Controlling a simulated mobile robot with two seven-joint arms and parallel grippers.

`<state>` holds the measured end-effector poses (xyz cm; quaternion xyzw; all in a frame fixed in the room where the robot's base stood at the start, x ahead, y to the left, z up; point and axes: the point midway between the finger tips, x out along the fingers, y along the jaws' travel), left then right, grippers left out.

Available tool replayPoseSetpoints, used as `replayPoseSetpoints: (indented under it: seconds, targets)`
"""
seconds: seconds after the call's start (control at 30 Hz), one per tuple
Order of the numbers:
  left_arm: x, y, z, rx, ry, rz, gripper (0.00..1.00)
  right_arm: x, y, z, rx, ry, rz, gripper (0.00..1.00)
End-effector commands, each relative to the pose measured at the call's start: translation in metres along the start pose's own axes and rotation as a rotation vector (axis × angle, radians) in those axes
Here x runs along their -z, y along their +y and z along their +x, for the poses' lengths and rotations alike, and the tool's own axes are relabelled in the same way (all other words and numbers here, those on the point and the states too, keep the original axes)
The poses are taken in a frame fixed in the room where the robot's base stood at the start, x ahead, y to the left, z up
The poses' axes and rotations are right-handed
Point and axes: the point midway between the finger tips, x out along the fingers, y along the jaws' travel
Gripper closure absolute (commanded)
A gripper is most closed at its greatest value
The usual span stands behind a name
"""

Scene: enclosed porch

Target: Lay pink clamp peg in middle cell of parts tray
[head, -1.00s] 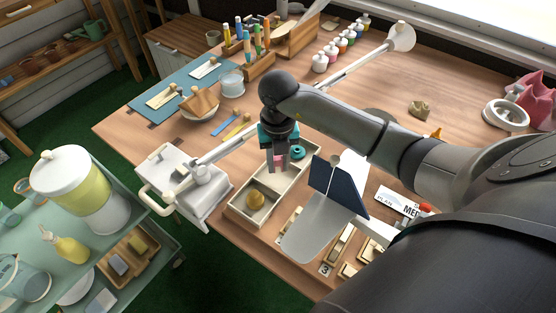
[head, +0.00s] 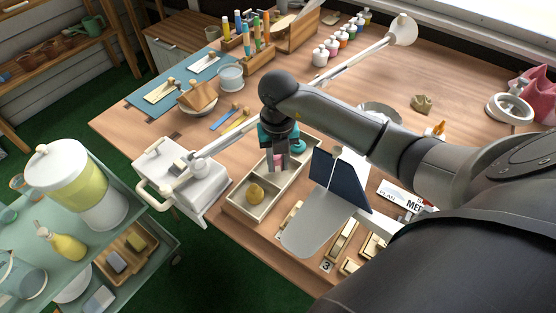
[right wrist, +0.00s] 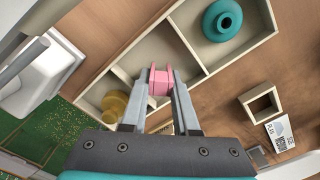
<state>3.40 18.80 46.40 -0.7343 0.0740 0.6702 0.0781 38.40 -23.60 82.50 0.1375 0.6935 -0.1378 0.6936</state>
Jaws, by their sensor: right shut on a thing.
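The pink clamp peg (right wrist: 159,82) is between the fingertips of my right gripper (right wrist: 160,76), which is shut on it. In the head view my right gripper (head: 277,163) points down over the middle part of the parts tray (head: 237,208); the peg is mostly hidden there. The pale tray has divided cells. A yellow knob-like piece (head: 255,193) lies in the near end cell, and a teal ring-like piece (right wrist: 222,20) in the far end cell. The middle cell lies beneath the gripper and looks empty where visible. I cannot tell whether the peg touches its floor. My left gripper is out of view.
A white lidded box (head: 190,187) stands left of the tray, with a pale lamp arm (head: 240,138) passing above the table. A dark blue board (head: 340,180) stands close to the tray's right.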

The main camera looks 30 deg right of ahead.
Motion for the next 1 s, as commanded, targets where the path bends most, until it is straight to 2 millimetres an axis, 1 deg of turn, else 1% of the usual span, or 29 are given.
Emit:
replayPoseSetpoints:
  seconds: [0.5, 0.53, 0.8, 0.83, 1.0]
  targets:
    - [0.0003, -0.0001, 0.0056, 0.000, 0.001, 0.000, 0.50, -0.0002, -0.0003, 0.0081, 0.001, 0.000, 0.001, 1.00]
    - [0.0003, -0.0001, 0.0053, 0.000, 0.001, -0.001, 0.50, -0.0002, -0.0002, 0.0079, 0.000, 0.000, 0.001, 0.69]
    - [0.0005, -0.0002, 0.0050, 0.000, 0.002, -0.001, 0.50, -0.0002, -0.0002, 0.0075, 0.000, 0.000, 0.001, 0.39]
    - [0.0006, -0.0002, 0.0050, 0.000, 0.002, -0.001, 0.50, -0.0002, -0.0002, 0.0075, 0.000, 0.000, 0.001, 0.37]
    - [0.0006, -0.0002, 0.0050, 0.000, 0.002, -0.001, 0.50, -0.0001, -0.0002, 0.0076, 0.000, 0.000, 0.000, 0.37]
